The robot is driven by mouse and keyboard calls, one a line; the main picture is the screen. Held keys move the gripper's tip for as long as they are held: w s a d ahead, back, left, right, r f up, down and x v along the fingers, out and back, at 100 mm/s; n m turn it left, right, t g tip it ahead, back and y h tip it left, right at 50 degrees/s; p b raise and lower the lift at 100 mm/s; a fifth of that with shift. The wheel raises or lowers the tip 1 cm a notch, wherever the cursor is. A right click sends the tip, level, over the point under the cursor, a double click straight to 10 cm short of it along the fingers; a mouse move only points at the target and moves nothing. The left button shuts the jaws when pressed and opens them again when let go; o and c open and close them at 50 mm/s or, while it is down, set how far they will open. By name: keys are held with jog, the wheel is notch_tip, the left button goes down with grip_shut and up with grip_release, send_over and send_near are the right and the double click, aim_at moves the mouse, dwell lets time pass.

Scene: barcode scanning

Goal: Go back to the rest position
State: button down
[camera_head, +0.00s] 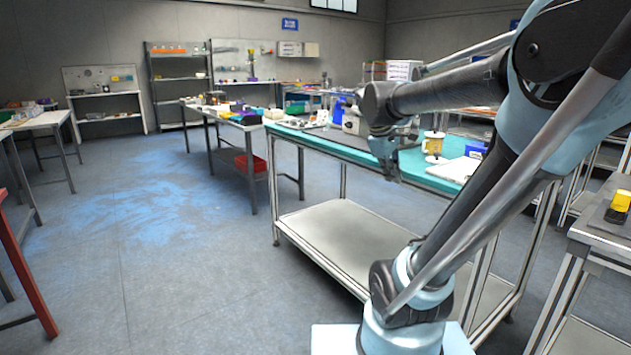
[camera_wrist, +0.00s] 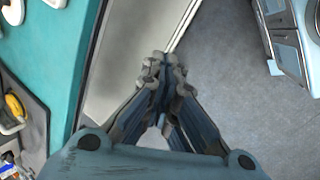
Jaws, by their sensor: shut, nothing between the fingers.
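My gripper (camera_wrist: 165,72) is shut and empty in the wrist view, its fingertips together. Below it in that view lie the pale lower shelf of a workbench and the grey floor. In the head view my arm rises from the lower right and bends back to the left. My gripper (camera_head: 390,172) hangs there in front of the front edge of the teal-topped workbench (camera_head: 312,138). Its fingertips are small and dark in that view.
The workbench's lower shelf (camera_head: 345,238) is bare. A yellow-and-white object (camera_head: 433,143) and a white box (camera_head: 403,70) are near the arm. A side table (camera_head: 610,228) with a yellow item stands at right. The blue-stained floor (camera_head: 165,230) at left is open.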

jog(key=s+a+f+m+y, duration=0.2)
jog(key=s+f+m, duration=0.2)
jog(key=s+f, duration=0.4)
jog(key=s+a+f+m+y, duration=0.2)
jog(key=s+f+m, duration=0.3)
jog(key=s+f, duration=0.4)
jog(key=shift+f+m+g, duration=0.3)
jog(key=shift+f+g, duration=0.1)
jog(key=shift+f, duration=0.05)
jog(key=shift+s, duration=0.1)
jog(key=shift+w+f, duration=0.2)
jog(key=shift+w, duration=0.25)
